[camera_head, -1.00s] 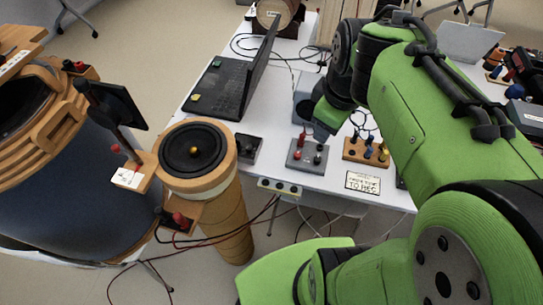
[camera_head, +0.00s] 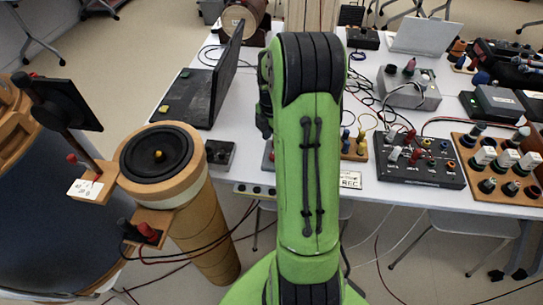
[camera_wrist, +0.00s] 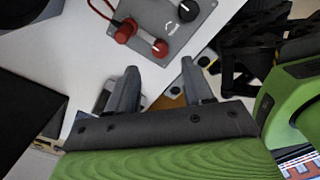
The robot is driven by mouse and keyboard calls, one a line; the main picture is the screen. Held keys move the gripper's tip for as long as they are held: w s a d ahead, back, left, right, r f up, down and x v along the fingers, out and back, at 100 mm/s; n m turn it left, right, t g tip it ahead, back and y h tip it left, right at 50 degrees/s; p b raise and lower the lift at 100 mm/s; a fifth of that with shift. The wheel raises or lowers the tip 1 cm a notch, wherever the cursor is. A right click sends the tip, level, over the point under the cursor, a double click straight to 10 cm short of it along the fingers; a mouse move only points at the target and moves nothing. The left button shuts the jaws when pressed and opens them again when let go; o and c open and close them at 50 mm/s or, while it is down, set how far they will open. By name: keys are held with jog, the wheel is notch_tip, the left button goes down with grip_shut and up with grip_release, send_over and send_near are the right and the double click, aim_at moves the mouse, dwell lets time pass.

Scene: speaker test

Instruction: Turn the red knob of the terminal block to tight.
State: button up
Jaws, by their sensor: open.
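A small wooden terminal block (camera_head: 146,228) with a red knob (camera_head: 148,232) and a black knob (camera_head: 126,227) sits low on the side of the round speaker column. Wires run from it. How tight the red knob is cannot be told. My gripper (camera_wrist: 160,82) is open and empty in the wrist view; in the head view it is hidden behind my green arm. Beyond the fingertips lies a grey panel (camera_wrist: 170,22) with red posts (camera_wrist: 125,31) and a black knob (camera_wrist: 188,10), apart from the fingers. The terminal block is not seen in the wrist view.
A round speaker (camera_head: 158,155) tops the column at the left. A laptop (camera_head: 200,92) and a small black box (camera_head: 220,155) stand on the white table. A black mixer-like box (camera_head: 420,160) and a wooden knob board (camera_head: 500,165) are at the right. Cables hang below the table edge.

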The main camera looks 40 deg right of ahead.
notch_tip(320, 180, down, 6)
jog(key=shift+f+b, duration=0.25)
jog(key=shift+b, duration=0.6)
grip_shut()
